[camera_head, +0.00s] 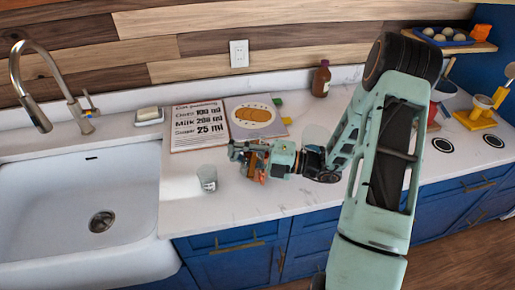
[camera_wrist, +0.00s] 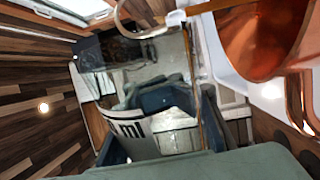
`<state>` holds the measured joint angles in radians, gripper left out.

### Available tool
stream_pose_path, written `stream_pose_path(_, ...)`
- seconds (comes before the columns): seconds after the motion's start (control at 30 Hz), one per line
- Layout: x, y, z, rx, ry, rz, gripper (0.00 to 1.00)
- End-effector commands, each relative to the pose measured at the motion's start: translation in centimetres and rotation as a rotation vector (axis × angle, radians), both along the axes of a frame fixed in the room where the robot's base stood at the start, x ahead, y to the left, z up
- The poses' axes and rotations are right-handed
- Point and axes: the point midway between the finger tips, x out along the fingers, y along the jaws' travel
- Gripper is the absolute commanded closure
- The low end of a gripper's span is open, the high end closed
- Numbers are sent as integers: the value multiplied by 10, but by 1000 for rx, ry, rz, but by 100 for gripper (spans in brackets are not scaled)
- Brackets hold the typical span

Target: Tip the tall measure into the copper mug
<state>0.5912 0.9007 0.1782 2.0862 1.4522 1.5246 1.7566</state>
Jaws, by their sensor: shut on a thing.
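My gripper (camera_head: 240,153) is over the counter in front of the recipe board, shut on a clear vessel, apparently the tall measure (camera_wrist: 158,62). In the wrist view my gripper's fingers (camera_wrist: 162,112) stand on either side of it, and dark "ml" lettering shows between them. The measure looks tilted; its contents cannot be made out. The copper mug (camera_wrist: 250,40) fills the upper right of the wrist view, its bright inside and handle showing, close to the measure. In the head view only copper-coloured patches (camera_head: 262,176) show by my gripper, mostly hidden.
A small clear glass (camera_head: 207,179) stands on the counter left of my gripper. The white sink (camera_head: 60,200) is further left. The recipe board (camera_head: 199,127) and a cookie picture (camera_head: 253,115) are behind. A brown bottle (camera_head: 321,79) stands at the wall. The front counter is clear.

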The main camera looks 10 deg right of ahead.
Motion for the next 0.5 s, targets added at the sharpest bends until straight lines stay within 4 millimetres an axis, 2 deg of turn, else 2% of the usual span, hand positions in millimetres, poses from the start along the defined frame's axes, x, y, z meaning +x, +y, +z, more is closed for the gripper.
stream_pose_path(0.5,2,-1,4,19,47,0,100)
